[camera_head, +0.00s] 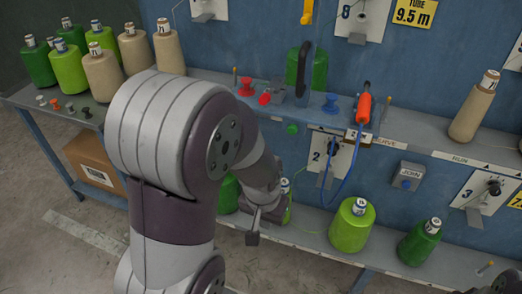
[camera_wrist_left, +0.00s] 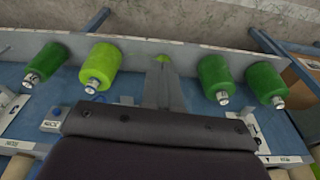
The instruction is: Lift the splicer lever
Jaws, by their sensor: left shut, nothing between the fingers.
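A black bar (camera_head: 304,68), which looks like the splicer lever, stands nearly upright from a small grey block on the upper shelf in the head view. A dark green cone is behind it. My left gripper (camera_head: 252,232) is lower down, over the lower shelf beside a green cone, well below and apart from the black bar. The lever cannot be made out in that view. My right gripper is not in view.
An orange-handled tool (camera_head: 364,106) with a blue hose hangs right of the lever. Green cones (camera_head: 352,225) stand on the lower shelf. Several cones fill the upper left. A cardboard box (camera_head: 95,163) sits below.

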